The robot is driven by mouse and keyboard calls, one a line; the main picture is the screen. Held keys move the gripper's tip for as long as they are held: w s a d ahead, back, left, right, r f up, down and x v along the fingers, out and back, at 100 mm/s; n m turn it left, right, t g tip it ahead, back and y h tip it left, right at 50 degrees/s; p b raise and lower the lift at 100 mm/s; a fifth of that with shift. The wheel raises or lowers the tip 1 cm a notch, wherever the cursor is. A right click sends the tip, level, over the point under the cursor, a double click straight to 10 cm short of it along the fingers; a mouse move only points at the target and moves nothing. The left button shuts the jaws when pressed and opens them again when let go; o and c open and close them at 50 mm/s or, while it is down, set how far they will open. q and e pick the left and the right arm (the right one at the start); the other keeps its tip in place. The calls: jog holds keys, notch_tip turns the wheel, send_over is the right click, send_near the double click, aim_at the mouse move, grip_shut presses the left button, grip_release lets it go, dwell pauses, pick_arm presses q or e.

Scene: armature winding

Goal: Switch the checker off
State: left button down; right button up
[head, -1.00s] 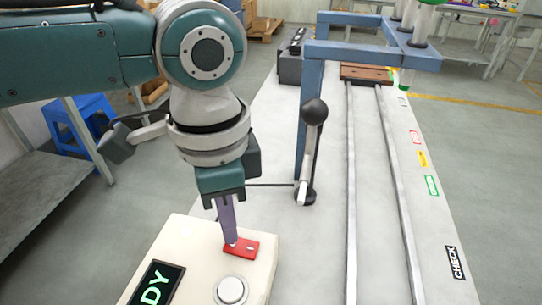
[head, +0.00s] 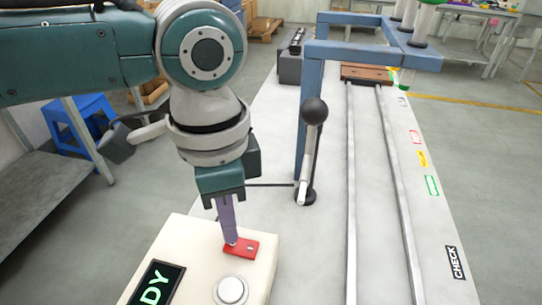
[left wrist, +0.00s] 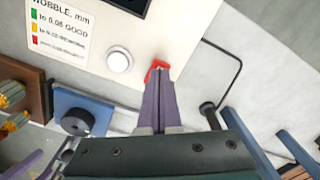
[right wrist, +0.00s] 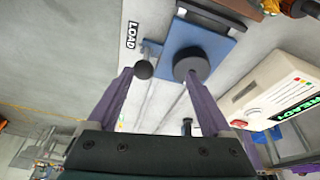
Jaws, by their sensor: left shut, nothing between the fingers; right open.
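The checker (head: 190,250) is a cream box at the bottom of the head view, with a lit green display (head: 157,285), a round white button (head: 231,290) and a red switch (head: 242,249). My left gripper (head: 231,240) is shut and empty, its fingertips at the left end of the red switch. In the left wrist view the fingertips (left wrist: 160,72) meet the red switch (left wrist: 155,66), which they partly cover. The display reads READY in the right wrist view (right wrist: 297,108). My right gripper (right wrist: 160,80) is open and empty, away from the checker.
A lever with a black ball knob (head: 314,111) stands right of my left gripper. Behind it is a blue frame (head: 303,130). Two rails (head: 351,190) run along the bench, with a CHECK label (head: 455,263) at its right edge.

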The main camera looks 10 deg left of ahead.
pick_arm(q)
jog(key=shift+f+b, duration=0.55)
jog(key=shift+f, duration=0.35)
dwell(0.3)
notch_tip(320, 180, up, 7)
jog(key=p, duration=0.8)
dwell(0.3)
